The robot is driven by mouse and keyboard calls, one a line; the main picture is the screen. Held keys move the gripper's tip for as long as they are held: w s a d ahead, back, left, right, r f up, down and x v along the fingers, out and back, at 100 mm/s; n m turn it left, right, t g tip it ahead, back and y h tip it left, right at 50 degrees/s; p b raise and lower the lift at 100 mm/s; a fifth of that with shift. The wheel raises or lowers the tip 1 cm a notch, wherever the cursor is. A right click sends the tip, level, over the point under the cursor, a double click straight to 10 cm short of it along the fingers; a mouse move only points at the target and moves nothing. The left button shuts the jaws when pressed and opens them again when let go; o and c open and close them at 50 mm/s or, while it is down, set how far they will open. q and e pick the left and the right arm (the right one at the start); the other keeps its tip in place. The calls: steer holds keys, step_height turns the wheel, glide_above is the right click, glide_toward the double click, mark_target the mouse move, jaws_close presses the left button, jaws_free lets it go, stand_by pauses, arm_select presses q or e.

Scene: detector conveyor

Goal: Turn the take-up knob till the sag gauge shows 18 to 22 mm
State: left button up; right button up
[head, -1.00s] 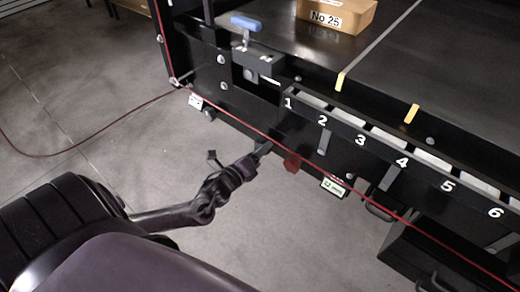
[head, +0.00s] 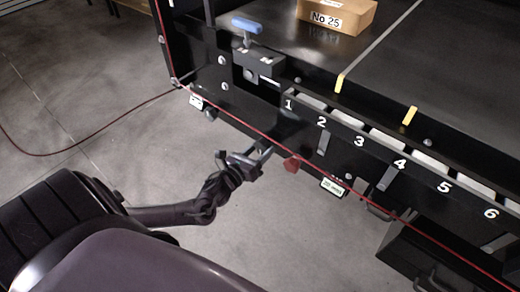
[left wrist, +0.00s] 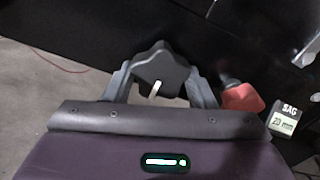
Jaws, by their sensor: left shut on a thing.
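The take-up knob (left wrist: 160,68) is a black lobed knob with a white mark, seen in the left wrist view. My left gripper (left wrist: 162,84) is shut on it, one finger on each side; it also shows in the head view (head: 262,155), at the low front side of the conveyor. There the knob is mostly hidden by the gripper. The sag gauge (left wrist: 285,118) is a small tilted plate marked SAG, right of the knob; its small digits look like 20 mm. It also shows in the head view (head: 333,188). My right gripper is not in view.
A red knob (left wrist: 241,97) sits between the take-up knob and the gauge. A red cord (head: 240,124) runs along the conveyor side. A blue-handled clamp (head: 247,27) and a box marked No 25 (head: 335,14) are above. Floor left of the conveyor is clear.

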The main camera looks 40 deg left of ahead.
arm_select(q)
steer(key=shift+f, duration=0.1)
stand_by(0.3)
steer(key=o, duration=1)
steer(key=shift+s, duration=0.1)
steer(key=s, duration=0.2)
steer(key=s+b, duration=0.1)
steer(key=s, duration=0.4)
steer(key=shift+s+a, duration=0.3)
